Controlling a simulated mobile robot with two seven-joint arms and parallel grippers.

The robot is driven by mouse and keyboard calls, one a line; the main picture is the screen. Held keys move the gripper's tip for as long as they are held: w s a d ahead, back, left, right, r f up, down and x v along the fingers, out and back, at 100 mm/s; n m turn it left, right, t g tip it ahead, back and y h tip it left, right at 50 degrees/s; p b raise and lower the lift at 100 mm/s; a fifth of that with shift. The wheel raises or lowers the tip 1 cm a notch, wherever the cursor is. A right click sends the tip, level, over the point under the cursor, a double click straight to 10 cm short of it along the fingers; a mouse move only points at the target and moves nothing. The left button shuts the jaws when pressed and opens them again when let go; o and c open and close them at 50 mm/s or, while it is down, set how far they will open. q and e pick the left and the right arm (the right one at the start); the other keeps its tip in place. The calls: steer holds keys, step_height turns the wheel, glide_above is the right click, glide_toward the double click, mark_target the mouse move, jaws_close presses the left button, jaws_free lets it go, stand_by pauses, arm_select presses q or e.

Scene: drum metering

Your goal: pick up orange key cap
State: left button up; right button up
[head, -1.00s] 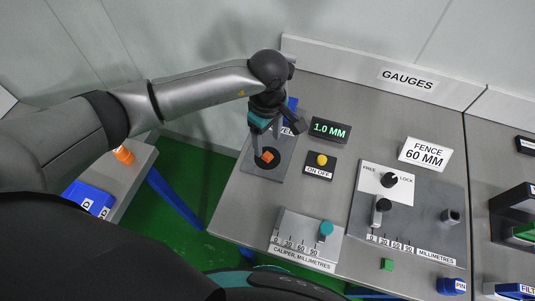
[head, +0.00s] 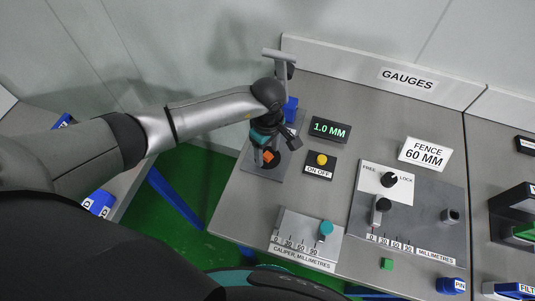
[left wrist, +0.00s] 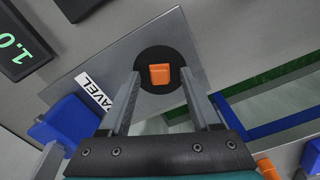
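The orange key cap (head: 268,156) is a small block on a dark round spot of a grey plate (head: 252,170) at the table's left end. My left gripper (head: 267,158) points down over it, with its two fingers apart. In the left wrist view the key cap (left wrist: 160,74) lies in front of the spread fingertips, centred on the black disc (left wrist: 166,58). Both fingers look clear of the cap, and nothing is held. How high the fingertips are above the plate is hard to tell. My right gripper is not in view.
A blue block (head: 290,108) stands behind the gripper, by a label (left wrist: 95,92) partly reading "AVEL". A 1.0 MM display (head: 330,129), a yellow on/off button (head: 322,159) and a caliper (head: 305,240) stand to the right. Green floor shows left of the table.

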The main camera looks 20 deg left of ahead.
arm_select(q)
jaws_close()
steer(key=shift+r, duration=0.1)
stand_by(0.5)
